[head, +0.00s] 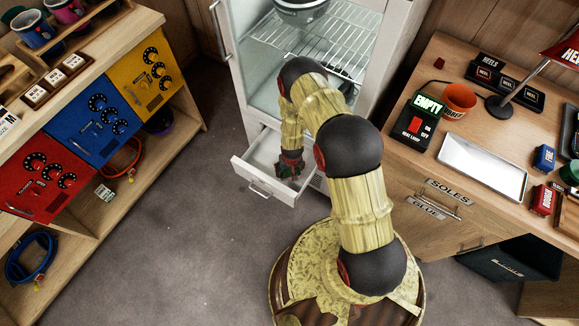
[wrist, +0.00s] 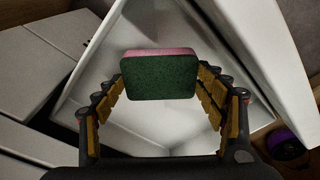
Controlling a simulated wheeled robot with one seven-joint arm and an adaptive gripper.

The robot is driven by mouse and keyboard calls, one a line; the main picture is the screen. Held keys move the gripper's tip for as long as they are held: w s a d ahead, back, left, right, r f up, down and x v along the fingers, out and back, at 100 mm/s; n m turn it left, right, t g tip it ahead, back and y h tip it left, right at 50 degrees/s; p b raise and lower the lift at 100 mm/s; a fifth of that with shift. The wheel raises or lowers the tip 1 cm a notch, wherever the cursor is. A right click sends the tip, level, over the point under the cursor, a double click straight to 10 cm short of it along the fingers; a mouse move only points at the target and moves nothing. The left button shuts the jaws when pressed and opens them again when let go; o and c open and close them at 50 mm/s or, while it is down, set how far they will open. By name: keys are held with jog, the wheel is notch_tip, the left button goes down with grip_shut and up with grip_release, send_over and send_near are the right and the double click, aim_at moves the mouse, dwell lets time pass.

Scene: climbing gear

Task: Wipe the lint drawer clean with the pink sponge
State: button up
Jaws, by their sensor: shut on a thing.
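The lint drawer (head: 250,176) is a white open drawer at the foot of a white cabinet in the head view. Its white floor and walls fill much of the wrist view (wrist: 258,55). My gripper (head: 287,168) reaches down into the drawer. In the wrist view my gripper (wrist: 160,84) is shut on the pink sponge (wrist: 160,75), which has a dark green face towards the camera and a pink edge at the top. In the head view the sponge is mostly hidden by my gripper. Whether it touches the drawer floor I cannot tell.
The white cabinet (head: 242,82) with a wire shelf (head: 330,50) stands open above the drawer. A wooden workbench (head: 415,180) with a white tray (head: 482,167) is on the right. A wooden shelf unit (head: 150,20) with coloured panels is on the left. Grey floor (head: 190,240) between is clear.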

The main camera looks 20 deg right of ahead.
jog(key=shift+r+p, duration=0.85)
jog(key=shift+r, duration=0.85)
